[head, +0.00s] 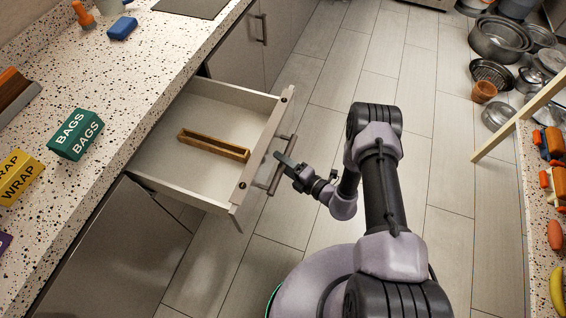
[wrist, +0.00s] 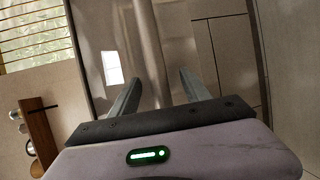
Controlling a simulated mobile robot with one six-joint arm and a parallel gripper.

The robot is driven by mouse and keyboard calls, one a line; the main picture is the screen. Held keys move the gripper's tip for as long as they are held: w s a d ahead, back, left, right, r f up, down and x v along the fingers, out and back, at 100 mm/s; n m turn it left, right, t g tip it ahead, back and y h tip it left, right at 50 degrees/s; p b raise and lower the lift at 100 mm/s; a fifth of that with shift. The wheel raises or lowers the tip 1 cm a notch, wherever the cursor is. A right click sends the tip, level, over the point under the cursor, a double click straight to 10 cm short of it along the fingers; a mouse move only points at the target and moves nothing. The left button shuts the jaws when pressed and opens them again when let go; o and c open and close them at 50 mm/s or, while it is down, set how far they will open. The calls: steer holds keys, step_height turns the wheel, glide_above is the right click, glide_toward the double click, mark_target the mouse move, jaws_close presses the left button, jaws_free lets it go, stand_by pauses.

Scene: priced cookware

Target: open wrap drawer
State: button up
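The drawer (head: 165,160) under the speckled counter is pulled out, with its pale interior exposed and a narrow wooden tray (head: 213,146) inside. Its front carries a metal bar handle (head: 275,181). My gripper (head: 282,158) is at the handle. In the wrist view the handle bar (wrist: 150,45) runs between the two fingers of my gripper (wrist: 160,92), which stand apart with gaps on both sides. A yellow box marked WRAP (head: 18,178) stands on the counter. A green box marked BAGS (head: 75,133) stands beside it.
A closed cabinet (head: 255,40) lies beyond the drawer. A blue sponge-like block (head: 122,28) is on the counter. Several metal pots (head: 497,40) and a terracotta pot (head: 484,91) are at the far right. The tiled floor (head: 330,75) beyond my arm is clear.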

steer(key=shift+d, duration=0.1)
steer(key=p+v, duration=0.1)
steer(key=v, duration=0.6)
steer(key=shift+p, duration=0.35)
steer(key=shift+r, duration=0.1)
steer(key=p+v, duration=0.4)
steer(key=v, duration=1.3)
steer(key=w+a+r+n+g+b, duration=0.1)
steer(key=w+r+n+g, duration=0.1)
steer(key=r+n+g, duration=0.55)
steer(key=w+a+r+n+g, duration=0.1)
steer(key=w+r+n+g, duration=0.1)
steer(key=r+n, duration=0.95)
steer(key=s+a+r+n+t+h, duration=0.1)
steer(key=s+r+n+h, duration=0.2)
steer(key=r+n, duration=0.3)
steer(key=s+a+r+n+t+h, duration=0.2)
steer(key=s+r+n+h, duration=0.1)
steer(key=r+n, duration=0.4)
steer(key=s+a+r+n+t+h+b, duration=0.1)
steer(key=s+r+n, duration=0.4)
steer(key=r, duration=0.6)
steer(key=a+n+h, duration=0.1)
steer(key=n+h, duration=0.1)
steer(key=shift+h, duration=0.4)
